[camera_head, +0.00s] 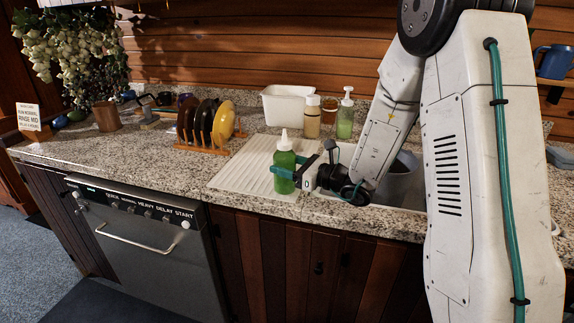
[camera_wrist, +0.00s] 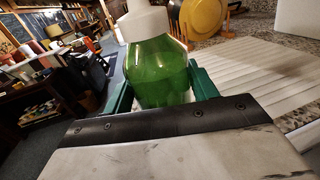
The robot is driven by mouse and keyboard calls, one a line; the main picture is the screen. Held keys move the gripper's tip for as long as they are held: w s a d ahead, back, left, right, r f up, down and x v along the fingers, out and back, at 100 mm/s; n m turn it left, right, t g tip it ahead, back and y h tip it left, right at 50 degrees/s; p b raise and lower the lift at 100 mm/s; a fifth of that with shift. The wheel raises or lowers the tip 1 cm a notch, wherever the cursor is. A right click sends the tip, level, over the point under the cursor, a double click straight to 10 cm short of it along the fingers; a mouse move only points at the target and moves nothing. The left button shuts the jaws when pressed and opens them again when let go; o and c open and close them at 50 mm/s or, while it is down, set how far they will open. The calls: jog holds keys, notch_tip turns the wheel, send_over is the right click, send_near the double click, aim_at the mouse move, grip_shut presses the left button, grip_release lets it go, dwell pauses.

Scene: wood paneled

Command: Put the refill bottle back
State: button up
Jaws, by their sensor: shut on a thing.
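The refill bottle (camera_head: 285,170) is green with a white nozzle cap and stands upright in the head view, at the front part of the white ribbed drainboard. My gripper (camera_head: 284,172) reaches it from the right, with its green fingers shut around the bottle's middle. In the wrist view the bottle (camera_wrist: 158,68) fills the space between the two green fingers (camera_wrist: 160,92); its top is cut off. Whether its base touches the drainboard or hangs just above it, I cannot tell.
The drainboard (camera_head: 236,172) is otherwise bare. Behind it stand a white tub (camera_head: 283,108), an amber bottle (camera_head: 313,118) and a green pump bottle (camera_head: 345,118). A rack with plates (camera_head: 222,122) stands to the left. The sink (camera_head: 400,185) is partly hidden behind my arm.

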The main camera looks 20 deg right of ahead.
jog(key=shift+f, duration=0.1)
jog(key=o, duration=1.3)
jog(key=shift+c, duration=0.2)
